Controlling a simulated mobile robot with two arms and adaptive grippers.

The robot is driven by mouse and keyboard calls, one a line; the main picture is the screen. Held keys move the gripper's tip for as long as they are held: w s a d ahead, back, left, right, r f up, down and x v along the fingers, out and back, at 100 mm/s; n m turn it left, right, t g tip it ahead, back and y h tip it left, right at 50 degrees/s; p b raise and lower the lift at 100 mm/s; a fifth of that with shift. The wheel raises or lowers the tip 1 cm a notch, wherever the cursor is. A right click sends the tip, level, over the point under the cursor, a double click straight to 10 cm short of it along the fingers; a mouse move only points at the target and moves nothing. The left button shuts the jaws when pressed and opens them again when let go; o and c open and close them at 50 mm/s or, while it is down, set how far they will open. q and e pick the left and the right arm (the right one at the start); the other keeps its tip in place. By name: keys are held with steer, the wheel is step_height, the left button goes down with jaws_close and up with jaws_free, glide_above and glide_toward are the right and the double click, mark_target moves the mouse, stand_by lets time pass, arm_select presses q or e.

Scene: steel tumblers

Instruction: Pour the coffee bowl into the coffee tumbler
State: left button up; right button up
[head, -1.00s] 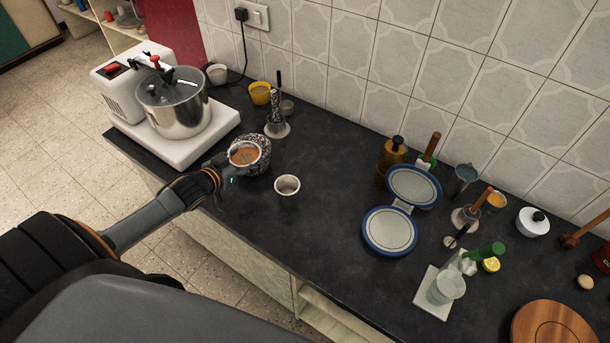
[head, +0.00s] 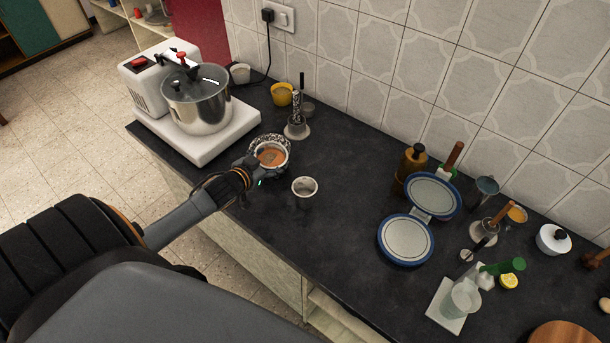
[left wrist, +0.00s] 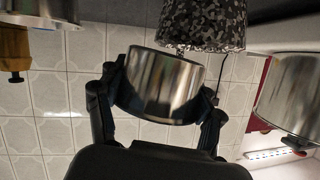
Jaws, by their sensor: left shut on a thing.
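My left gripper (head: 257,169) is shut on the steel coffee bowl (head: 285,166), and its fingers sit on both sides of it. Brown coffee shows inside, and the bowl looks about level. In the left wrist view the bowl (left wrist: 162,86) lies between the fingers of the left gripper (left wrist: 158,100). A steel tumbler (head: 304,188) stands upright on the dark counter, right of the bowl and apart from it in the head view. No coffee shows inside it. My right gripper is out of view.
A black-and-white speckled vessel (head: 268,139) is right behind the bowl, also in the left wrist view (left wrist: 202,25). A steel pot (head: 197,105) on a white appliance stands left. A scale with two blue-rimmed plates (head: 405,239) stands right. Bare counter lies between tumbler and scale.

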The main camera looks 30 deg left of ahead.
arm_select(q)
steer(key=shift+d+f+m+b, duration=0.3)
steer(key=shift+d+b, duration=0.1)
steer(key=shift+b, duration=0.15)
steer(key=shift+d+y, duration=0.1)
steer(key=shift+y, duration=0.3)
steer(key=shift+d+m+b, duration=0.15)
steer(key=shift+m+b, duration=0.15)
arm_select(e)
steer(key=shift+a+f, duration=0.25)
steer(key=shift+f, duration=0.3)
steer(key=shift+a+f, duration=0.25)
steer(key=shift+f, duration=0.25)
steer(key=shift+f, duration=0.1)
arm_select(q)
steer(key=shift+d+r+m+y+b, duration=0.15)
steer(key=shift+d+m+y+b, duration=0.15)
steer(key=shift+d+b, duration=0.15)
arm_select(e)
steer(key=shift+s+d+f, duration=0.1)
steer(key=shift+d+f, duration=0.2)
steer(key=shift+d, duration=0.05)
